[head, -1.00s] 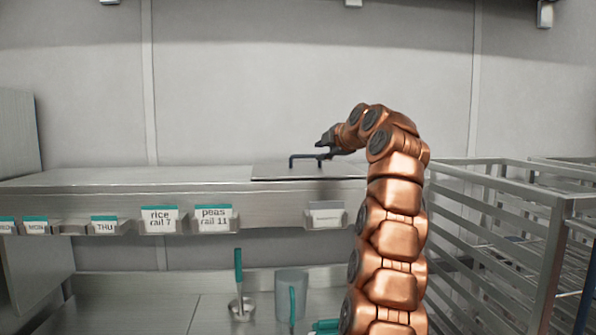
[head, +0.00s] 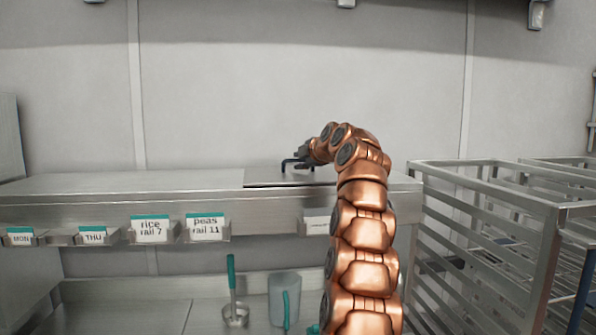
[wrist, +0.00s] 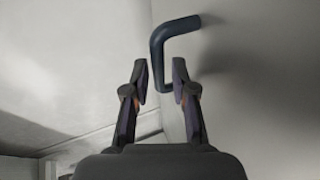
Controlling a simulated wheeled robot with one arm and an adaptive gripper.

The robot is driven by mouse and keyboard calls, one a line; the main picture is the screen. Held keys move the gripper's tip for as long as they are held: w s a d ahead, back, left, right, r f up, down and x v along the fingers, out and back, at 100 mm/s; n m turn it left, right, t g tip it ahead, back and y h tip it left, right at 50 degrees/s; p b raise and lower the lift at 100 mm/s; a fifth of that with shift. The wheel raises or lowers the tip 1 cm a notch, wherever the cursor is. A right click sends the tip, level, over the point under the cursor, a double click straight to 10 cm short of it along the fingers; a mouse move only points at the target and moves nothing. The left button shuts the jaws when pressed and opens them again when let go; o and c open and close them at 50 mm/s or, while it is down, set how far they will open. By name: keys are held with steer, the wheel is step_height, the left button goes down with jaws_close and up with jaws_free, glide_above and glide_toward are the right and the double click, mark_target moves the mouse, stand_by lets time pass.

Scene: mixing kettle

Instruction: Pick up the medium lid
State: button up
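The lid (head: 262,178) is a flat grey plate lying on top of the steel shelf, partly hidden behind my arm. Its dark, angular handle (head: 289,165) stands up from it. My gripper (head: 303,157) is at the handle, pointing left in the head view. In the wrist view, my gripper (wrist: 160,66) has its two fingers apart, with the handle (wrist: 157,52) running between the fingertips and past them. I see a gap on both sides of the handle. The lid's pale surface (wrist: 255,90) fills the right of the wrist view.
Below stand a ladle (head: 233,290) and a clear container (head: 284,297). A metal rack (head: 480,230) stands at right. The shelf top left of the lid is clear.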

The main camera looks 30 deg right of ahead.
steer(key=shift+w+d+f, duration=0.1)
steer(key=shift+w, duration=0.35)
steer(key=shift+c, duration=0.3)
jaws_close()
